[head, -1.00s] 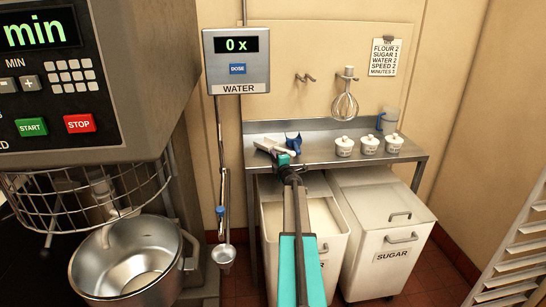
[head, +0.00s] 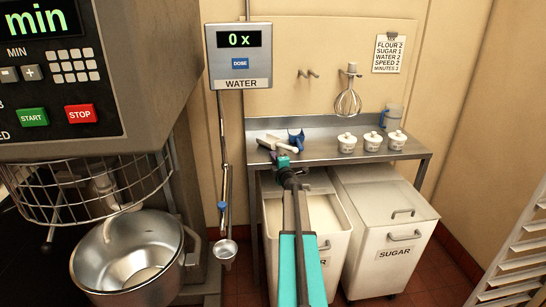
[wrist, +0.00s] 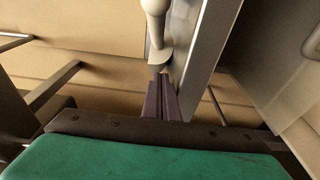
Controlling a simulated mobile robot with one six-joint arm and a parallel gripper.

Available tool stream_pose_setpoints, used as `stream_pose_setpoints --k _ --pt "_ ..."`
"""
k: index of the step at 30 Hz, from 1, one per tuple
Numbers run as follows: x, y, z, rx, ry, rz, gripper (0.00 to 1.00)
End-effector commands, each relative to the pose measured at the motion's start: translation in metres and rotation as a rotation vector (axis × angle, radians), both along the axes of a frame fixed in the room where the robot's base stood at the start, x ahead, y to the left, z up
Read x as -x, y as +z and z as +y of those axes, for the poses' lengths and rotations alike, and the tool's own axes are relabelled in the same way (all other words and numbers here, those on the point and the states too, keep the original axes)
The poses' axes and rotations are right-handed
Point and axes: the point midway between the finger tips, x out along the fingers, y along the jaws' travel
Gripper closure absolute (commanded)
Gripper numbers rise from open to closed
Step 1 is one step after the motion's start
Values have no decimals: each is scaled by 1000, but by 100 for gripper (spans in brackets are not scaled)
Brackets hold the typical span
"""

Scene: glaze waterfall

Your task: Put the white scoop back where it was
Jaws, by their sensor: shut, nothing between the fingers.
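The white scoop (head: 268,140) lies on the steel table (head: 322,157), near its front left part, beside a blue scoop (head: 297,138). My gripper (head: 283,160) is at the table's front edge, just in front of the white scoop. In the wrist view its purple fingers (wrist: 161,99) are together with nothing between them. The white scoop's rounded handle (wrist: 155,25) shows just beyond the fingertips; whether they touch it is hard to tell. The scoop's bowl is out of the wrist view.
Lidded white jars (head: 372,142) and a pale blue jug (head: 393,115) stand to the right on the table. An open white bin (head: 330,250) and the sugar bin (head: 394,253) stand below. A whisk (head: 348,102) hangs behind. The mixer bowl (head: 130,262) is at left.

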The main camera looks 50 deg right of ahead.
Motion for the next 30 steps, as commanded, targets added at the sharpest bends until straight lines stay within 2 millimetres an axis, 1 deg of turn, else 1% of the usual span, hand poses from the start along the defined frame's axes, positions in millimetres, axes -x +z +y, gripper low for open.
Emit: stream_pose_setpoints --k 1,21,30 --pt "6 0 4 0 0 0 100" --pt "59 0 35 1 1 0 100" --pt "70 0 42 0 3 0 100"
